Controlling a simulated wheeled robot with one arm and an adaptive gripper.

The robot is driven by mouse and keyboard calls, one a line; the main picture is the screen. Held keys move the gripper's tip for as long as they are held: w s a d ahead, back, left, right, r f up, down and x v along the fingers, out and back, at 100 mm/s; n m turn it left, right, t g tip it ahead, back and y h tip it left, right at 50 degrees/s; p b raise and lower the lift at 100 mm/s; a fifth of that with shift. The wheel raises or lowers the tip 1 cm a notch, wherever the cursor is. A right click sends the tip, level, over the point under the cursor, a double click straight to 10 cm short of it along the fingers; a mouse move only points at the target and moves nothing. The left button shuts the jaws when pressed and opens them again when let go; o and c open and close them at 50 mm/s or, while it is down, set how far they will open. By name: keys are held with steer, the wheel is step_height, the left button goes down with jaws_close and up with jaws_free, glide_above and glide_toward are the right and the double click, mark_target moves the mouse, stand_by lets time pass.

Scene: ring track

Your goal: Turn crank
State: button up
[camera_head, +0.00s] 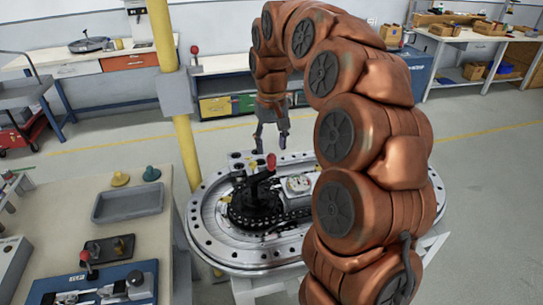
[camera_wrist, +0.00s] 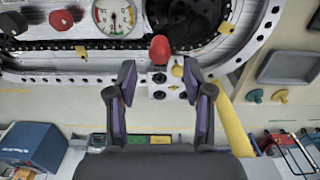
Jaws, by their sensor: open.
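The crank's red knob (camera_head: 271,161) stands up at the end of a dark arm over the black toothed wheel (camera_head: 240,212) on the oval ring track (camera_head: 205,230). In the wrist view the red knob (camera_wrist: 160,49) lies ahead of and between the fingertips. My gripper (camera_head: 270,138) hangs above and behind the knob in the head view. In the wrist view my gripper (camera_wrist: 159,78) is open, with a finger on each side and nothing held. I cannot tell the exact gap to the knob. The crank's arm is partly hidden behind the knob in the wrist view.
A dial gauge (camera_wrist: 115,17) and another red knob (camera_wrist: 61,19) sit on the track in the wrist view. A yellow post (camera_head: 187,130) stands left of the track. A workbench with a grey tray (camera_head: 128,204) is at left. Open floor lies to the right.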

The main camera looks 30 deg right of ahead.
mark_target(271, 154)
steer(key=shift+f+p, duration=0.6)
steer(key=shift+f, duration=1.9)
jaws_close()
